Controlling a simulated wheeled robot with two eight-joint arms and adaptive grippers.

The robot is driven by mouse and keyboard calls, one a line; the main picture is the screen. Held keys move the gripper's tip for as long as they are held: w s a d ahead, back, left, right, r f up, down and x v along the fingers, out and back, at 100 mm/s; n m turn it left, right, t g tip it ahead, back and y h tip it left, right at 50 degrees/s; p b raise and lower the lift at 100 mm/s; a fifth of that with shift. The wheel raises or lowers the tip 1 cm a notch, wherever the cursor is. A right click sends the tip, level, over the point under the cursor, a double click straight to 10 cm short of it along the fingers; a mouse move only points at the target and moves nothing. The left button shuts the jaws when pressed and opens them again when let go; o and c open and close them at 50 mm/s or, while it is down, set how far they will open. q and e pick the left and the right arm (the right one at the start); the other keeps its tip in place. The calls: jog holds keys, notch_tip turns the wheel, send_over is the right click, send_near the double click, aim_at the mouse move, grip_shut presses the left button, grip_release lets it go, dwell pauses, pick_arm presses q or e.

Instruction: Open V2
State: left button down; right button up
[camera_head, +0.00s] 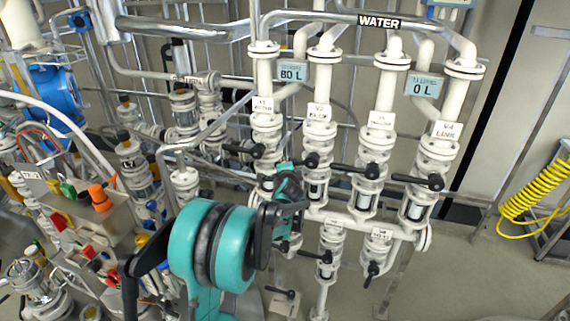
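V2 is the second white vertical valve (319,139) from the left under the WATER sign, with its label plate (319,112) above. Its black lever (311,160) lies crosswise to the pipe; its left part is close to the gripper and partly hidden. My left gripper (286,190), black and teal, is just below and left of this lever, in front of the V1 column. I cannot tell whether it touches the lever. Its fingers are small and overlap the pipes, so their opening is unclear. My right gripper is out of view.
V1 (264,131) stands left of V2; V3 (377,146) and V4 (437,152) stand to the right, also with crosswise levers. Displays read 80 L (293,73) and 0 L (423,86). Dense pipework fills the left. A yellow coiled hose (532,190) hangs right.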

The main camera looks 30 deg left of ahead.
pick_arm(q)
jog(key=shift+w+d+f+n+h+b, duration=0.1)
jog(key=shift+d+f+n+h+b, duration=0.4)
jog(key=shift+f+n, duration=0.25)
jog(key=shift+w+d+f+n+h+b, duration=0.15)
jog(key=shift+d+f+n+h+b, duration=0.4)
jog(key=shift+f, duration=0.25)
jog(key=shift+w+d+f+n+h+b, duration=0.1)
jog(key=shift+d+f+n+h+b, duration=0.35)
jog(key=shift+f+n, duration=0.35)
jog(key=c, duration=1.4)
grip_release()
jog(key=shift+a, duration=0.1)
jog(key=shift+r, duration=0.1)
jog(key=v, duration=1.2)
jog(key=shift+a, duration=0.1)
